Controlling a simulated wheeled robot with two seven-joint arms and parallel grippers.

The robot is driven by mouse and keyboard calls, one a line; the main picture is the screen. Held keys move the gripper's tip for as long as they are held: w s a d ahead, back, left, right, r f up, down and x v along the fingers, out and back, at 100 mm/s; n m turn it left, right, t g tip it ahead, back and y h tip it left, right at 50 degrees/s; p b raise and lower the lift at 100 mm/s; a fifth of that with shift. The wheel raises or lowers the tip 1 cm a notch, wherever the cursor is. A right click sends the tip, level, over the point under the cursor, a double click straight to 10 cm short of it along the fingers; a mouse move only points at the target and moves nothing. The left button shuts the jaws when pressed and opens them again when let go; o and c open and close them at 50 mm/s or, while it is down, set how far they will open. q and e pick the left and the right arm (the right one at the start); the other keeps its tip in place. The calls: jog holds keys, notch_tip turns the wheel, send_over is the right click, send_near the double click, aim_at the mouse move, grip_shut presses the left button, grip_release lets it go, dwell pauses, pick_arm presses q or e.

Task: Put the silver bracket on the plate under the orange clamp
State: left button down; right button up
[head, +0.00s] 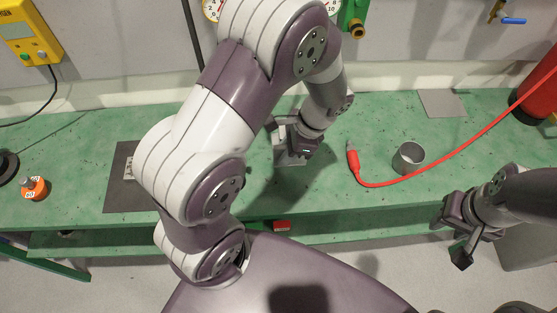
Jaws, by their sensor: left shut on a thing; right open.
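My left gripper (291,148) is over the middle of the green bench and is shut on a pale grey piece (289,160), which looks like the silver bracket. The gripper hides much of it, and I cannot tell whether it touches the bench. A dark plate (122,196) lies to the left with a small pale metal part (130,168) on it; my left arm covers its right side. I cannot make out an orange clamp on the plate. An orange piece marked 60 (34,189) sits at the far left. My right gripper (453,236) is open and empty at the bench's front right.
A grey ring (408,158) and a red cable with a thick plug (353,161) lie right of my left gripper. A grey square (441,103) lies at the back right. A red cylinder (538,92) stands at the right edge. Bench between plate and gripper is mostly hidden.

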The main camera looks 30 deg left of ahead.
pick_arm(q)
jog(key=shift+w+a+f, duration=0.2)
jog(key=shift+a+f, duration=0.15)
jog(key=shift+a, duration=0.15)
jog(key=shift+w+a+f, duration=0.15)
jog(key=shift+a+f, duration=0.2)
jog(key=shift+a, duration=0.1)
jog(key=f, duration=0.3)
jog(key=shift+s+d+f, duration=0.2)
jog(key=shift+s, duration=0.2)
jog(key=shift+w+a+f, duration=0.1)
jog(key=shift+w+f, duration=0.15)
jog(key=c, duration=1)
grip_release()
jog(key=shift+s, duration=0.15)
jog(key=shift+c, duration=0.2)
